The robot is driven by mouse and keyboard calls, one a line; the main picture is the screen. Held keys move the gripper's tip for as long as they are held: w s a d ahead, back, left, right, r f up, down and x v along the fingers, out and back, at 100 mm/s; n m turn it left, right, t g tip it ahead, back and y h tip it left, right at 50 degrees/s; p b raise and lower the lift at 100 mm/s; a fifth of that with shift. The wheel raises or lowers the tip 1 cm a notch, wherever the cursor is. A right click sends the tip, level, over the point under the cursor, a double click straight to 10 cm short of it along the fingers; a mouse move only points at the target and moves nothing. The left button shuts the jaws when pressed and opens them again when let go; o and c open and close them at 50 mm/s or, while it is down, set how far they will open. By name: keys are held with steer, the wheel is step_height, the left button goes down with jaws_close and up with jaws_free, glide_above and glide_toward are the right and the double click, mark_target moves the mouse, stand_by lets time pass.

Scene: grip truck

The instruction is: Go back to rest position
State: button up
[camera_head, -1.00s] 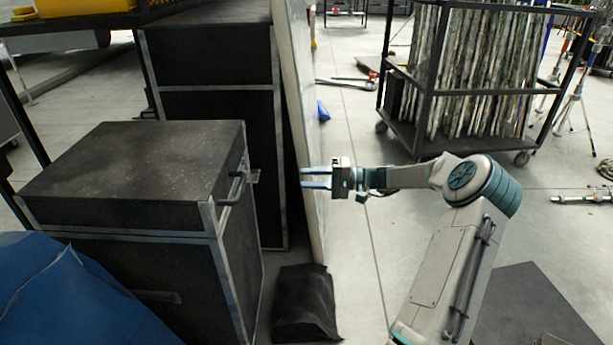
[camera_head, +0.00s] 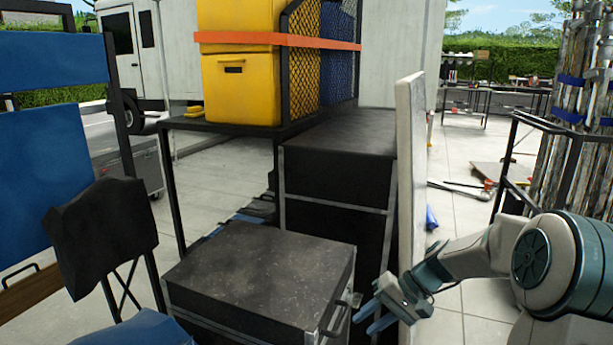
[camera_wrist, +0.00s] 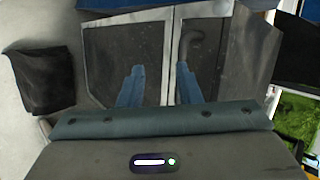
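My gripper (camera_head: 366,318) shows at the lower right of centre in the head view, its two blue fingers pointing left. It is beside the handle side of a low black case (camera_head: 262,272). In the wrist view my gripper (camera_wrist: 158,84) has its blue fingers apart with nothing between them. I cannot tell the exact gap between fingers and case.
A pale upright panel (camera_head: 411,180) stands close to my gripper. A taller black case (camera_head: 335,165) is behind the low one. Yellow boxes (camera_head: 240,85) sit on a dark table.

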steer(key=s+r+t+h+p, duration=0.1)
steer(key=s+r+h+p, duration=0.3)
steer(key=s+r+p, duration=0.5)
steer(key=s+r+n+t+h+p, duration=0.1)
steer(key=s+r+h+p, duration=0.3)
steer(key=s+r+p, duration=0.5)
steer(key=shift+s+d+r+t+h+p, duration=0.5)
steer(key=shift+s+r, duration=0.9)
steer(key=shift+r, duration=2.55)
steer(key=shift+a, duration=0.1)
